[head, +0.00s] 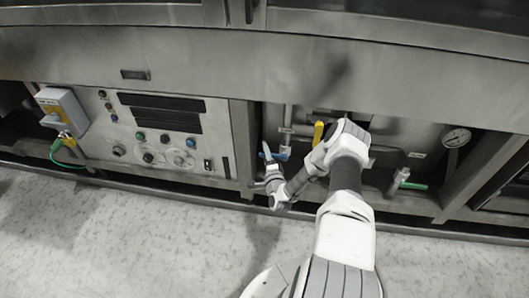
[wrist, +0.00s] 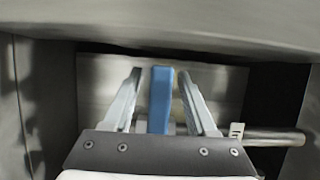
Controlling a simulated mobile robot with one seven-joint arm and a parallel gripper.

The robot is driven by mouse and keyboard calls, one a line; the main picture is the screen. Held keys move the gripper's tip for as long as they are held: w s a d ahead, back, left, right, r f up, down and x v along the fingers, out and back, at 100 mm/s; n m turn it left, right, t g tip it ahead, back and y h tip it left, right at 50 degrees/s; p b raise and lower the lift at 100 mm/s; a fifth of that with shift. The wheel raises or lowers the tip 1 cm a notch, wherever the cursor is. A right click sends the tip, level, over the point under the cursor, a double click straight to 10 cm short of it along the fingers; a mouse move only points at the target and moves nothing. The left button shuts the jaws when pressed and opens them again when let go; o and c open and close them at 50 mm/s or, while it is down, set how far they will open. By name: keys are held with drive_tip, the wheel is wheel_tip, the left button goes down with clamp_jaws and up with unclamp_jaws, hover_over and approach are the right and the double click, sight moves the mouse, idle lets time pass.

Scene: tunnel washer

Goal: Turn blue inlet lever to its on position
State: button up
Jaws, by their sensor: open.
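The blue inlet lever (wrist: 160,98) stands upright in the wrist view, between the two fingers of my gripper (wrist: 160,76). My gripper is open, with a finger on each side of the lever and a small gap visible on both sides. In the head view the blue lever (head: 267,149) shows as a small blue piece by the pipes in the recess under the machine, at the end of my arm. The lever's lower end and pivot are hidden behind my gripper in the wrist view.
A yellow lever (head: 318,133) stands just right of the blue one. A green-handled valve (head: 413,186) and a gauge (head: 456,137) are further right. A control panel (head: 165,135) is left. In the wrist view, a metal overhang (wrist: 200,25) is above and a pipe (wrist: 272,138) lies right.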

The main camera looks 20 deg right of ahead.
drive_tip(key=shift+w+d, duration=0.15)
drive_tip(key=shift+w, duration=0.45)
clamp_jaws()
idle(1.1)
